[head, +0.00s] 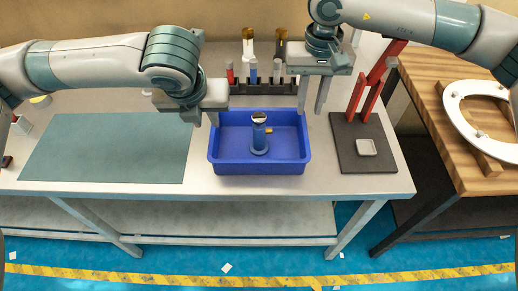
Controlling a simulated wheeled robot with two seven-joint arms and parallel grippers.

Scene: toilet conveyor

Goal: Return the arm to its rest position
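My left arm comes in from the left, and its gripper (211,118) hangs beside the left rim of the blue tray. Its fingers overlap in this view, so I cannot tell whether it is open or shut. My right arm comes in from the top right. Its gripper (311,108) points down near the tray's back right corner, with two fingers apart and nothing between them. A dark blue cylindrical part (259,135) with a light top and a small yellow side piece stands upright in the blue tray (224,162).
A black rack (263,88) with several tools stands behind the tray. A grey-green mat (105,150) covers the table's left. A dark board (370,185) holds a red stand (367,95) and a small grey square piece (366,147). A white toilet seat (459,112) lies on the wooden table (470,180).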

